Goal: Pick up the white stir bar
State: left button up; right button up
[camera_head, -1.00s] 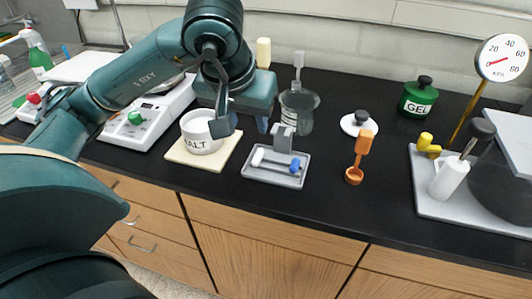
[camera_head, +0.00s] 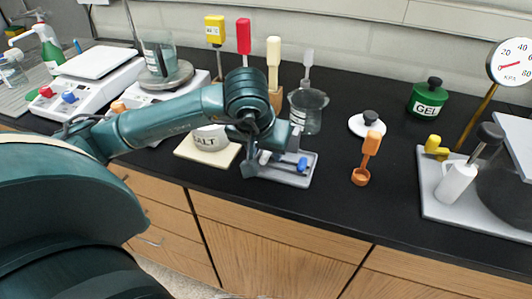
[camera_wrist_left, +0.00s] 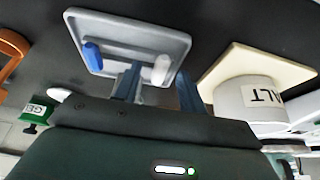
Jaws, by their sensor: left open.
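The white stir bar (camera_wrist_left: 161,69) lies in the small grey tray (camera_wrist_left: 130,22) next to a blue stir bar (camera_wrist_left: 92,56). In the left wrist view my left gripper (camera_wrist_left: 158,85) is open, and the white bar shows between its two fingers, nearer the tips. I cannot tell whether a finger touches it. In the head view the left gripper (camera_head: 272,154) is low over the left part of the tray (camera_head: 293,180) and hides part of it. The blue bar (camera_head: 302,164) shows to the right of the fingers. My right gripper is out of view.
A white SALT jar (camera_head: 210,138) on a cream pad (camera_head: 190,152) stands just left of the tray. A glass beaker (camera_head: 308,112) stands behind it, and an orange scoop (camera_head: 368,150) lies to the right. Bare black bench lies in front of the scoop.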

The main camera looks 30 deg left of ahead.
pick_arm(q)
jog(key=shift+c, duration=0.4)
grip_shut()
